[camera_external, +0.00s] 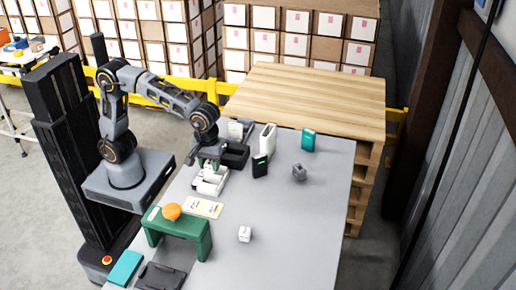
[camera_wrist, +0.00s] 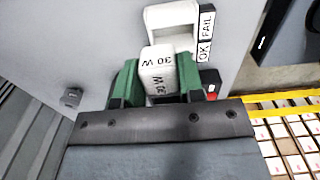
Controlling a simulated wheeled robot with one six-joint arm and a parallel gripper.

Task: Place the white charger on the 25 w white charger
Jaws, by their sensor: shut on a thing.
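My gripper (camera_external: 209,166) is shut on a white charger (camera_wrist: 160,72) marked "30 W". Its green fingers (camera_wrist: 157,78) press on the charger's two sides in the wrist view. A white device (camera_wrist: 156,17) with "OK" and "FAIL" labels is just past the held charger; in the external view this white device (camera_external: 206,184) is under my gripper. I cannot tell whether the charger touches it. A small white block (camera_external: 245,234), like a charger, stands alone on the grey table. Its marking is too small to read, and no "25 W" marking is legible.
A green stand (camera_external: 182,241) with an orange object (camera_external: 172,211) is at the near left. A dark tray (camera_external: 236,155), white box (camera_external: 267,138), black device (camera_external: 260,166), teal box (camera_external: 308,140) and grey block (camera_external: 299,172) stand farther back. The table's right front is clear.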

